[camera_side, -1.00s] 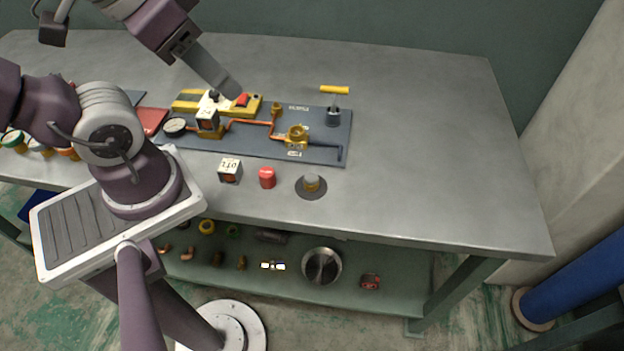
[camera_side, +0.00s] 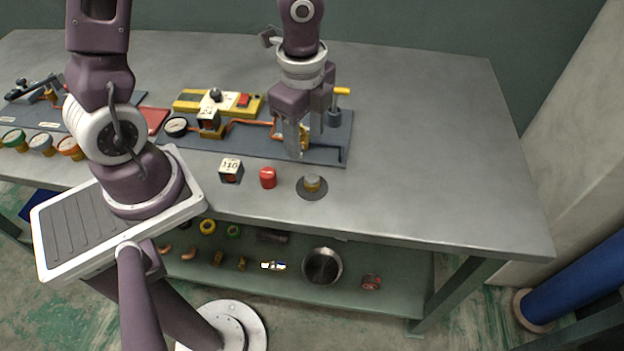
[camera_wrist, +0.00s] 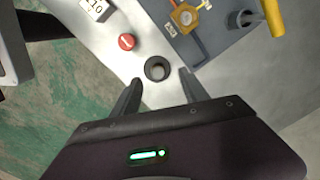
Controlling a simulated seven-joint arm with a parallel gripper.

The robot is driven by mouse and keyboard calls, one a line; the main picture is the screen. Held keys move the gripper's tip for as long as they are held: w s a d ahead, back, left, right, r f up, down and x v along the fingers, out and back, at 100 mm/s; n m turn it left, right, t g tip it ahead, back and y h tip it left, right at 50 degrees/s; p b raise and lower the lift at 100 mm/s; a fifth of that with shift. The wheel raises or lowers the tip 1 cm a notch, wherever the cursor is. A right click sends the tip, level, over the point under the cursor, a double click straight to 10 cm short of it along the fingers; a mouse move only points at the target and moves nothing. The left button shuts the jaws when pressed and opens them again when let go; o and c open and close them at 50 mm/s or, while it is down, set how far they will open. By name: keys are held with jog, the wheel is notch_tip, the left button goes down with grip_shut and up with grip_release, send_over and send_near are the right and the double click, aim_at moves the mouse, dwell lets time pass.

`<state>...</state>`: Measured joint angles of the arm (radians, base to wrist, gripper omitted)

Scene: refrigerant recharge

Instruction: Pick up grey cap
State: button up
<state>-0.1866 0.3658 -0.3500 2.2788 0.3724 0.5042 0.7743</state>
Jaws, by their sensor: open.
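The grey cap (camera_side: 312,183) is a small, short cylinder on a dark round disc (camera_side: 301,192) near the table's front edge. In the wrist view the grey cap (camera_wrist: 157,70) sits on the dark disc, between and a little beyond my fingertips. My gripper (camera_side: 299,154) points down above the right end of the dark board, behind and above the cap. Its fingers are apart, with nothing between them, as the wrist view of my gripper (camera_wrist: 159,77) shows. Nothing hides the cap.
A red cap (camera_side: 268,178) and a white-topped box (camera_side: 231,170) stand left of the cap. The dark board (camera_side: 339,150) with copper pipe and brass fitting lies behind. A yellow-handled tool (camera_side: 341,91) stands upright on it. The table is clear on the right.

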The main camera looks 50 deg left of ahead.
aim_at(311, 177)
jog(key=shift+m+g+h, duration=0.3)
jog(key=shift+m, duration=0.5)
jog(key=f, duration=0.3)
jog(key=d+f, duration=0.1)
jog(key=f, duration=0.6)
jog(key=shift+w+d, duration=0.1)
jog(key=shift+d, duration=0.2)
grip_shut()
